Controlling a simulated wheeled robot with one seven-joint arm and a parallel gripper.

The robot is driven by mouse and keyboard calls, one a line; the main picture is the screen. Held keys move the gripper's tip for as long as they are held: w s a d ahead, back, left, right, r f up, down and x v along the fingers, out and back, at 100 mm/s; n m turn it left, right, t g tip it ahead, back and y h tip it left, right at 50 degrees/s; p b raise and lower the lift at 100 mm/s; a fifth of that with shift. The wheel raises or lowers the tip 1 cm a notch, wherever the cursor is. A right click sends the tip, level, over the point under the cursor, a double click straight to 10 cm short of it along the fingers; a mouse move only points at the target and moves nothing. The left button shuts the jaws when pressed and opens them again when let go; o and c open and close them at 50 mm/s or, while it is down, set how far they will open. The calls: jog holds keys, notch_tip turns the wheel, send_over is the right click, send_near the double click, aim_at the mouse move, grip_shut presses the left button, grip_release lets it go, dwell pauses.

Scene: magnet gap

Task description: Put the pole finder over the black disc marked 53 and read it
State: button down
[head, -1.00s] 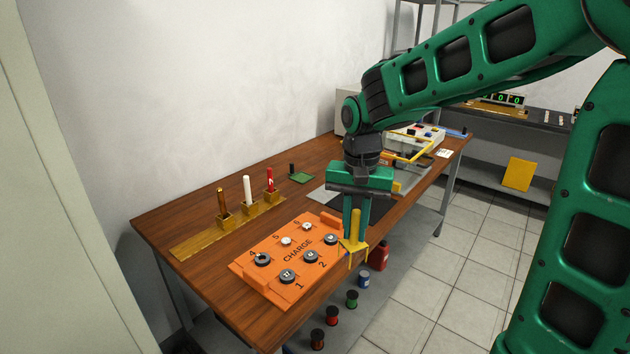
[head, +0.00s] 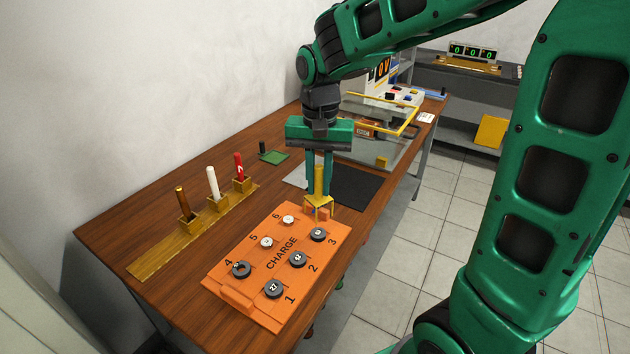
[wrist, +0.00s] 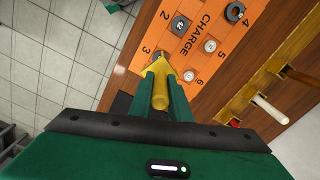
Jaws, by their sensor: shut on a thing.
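My gripper (head: 319,188) is shut on a yellow tool with a handle and a small legged frame, which I take for the pole finder (head: 318,206). It is upright just beyond slot 3 of the orange CHARGE tray (head: 232,280), close to the dark disc (head: 318,235) there. In the wrist view its yellow handle (wrist: 160,95) partly covers that end. Other dark discs sit at slot 1 (head: 274,288), slot 2 (head: 298,260) and slot 4 (head: 241,269). Slot 1's mark looks like 27; I cannot make out 53 on any disc.
White discs sit at slot 5 (head: 266,242) and slot 6 (head: 288,220). A wooden rack (head: 150,262) holds brown, white and red sticks on the left. A black mat (head: 354,186) and a green pad (head: 273,157) lie behind. The wooden table's front edge is near the tray.

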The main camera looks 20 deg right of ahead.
aim_at(319, 198)
jog(key=shift+f, duration=2.75)
jog(key=shift+s+r, duration=0.1)
dwell(0.6)
jog(key=shift+r, duration=2.95)
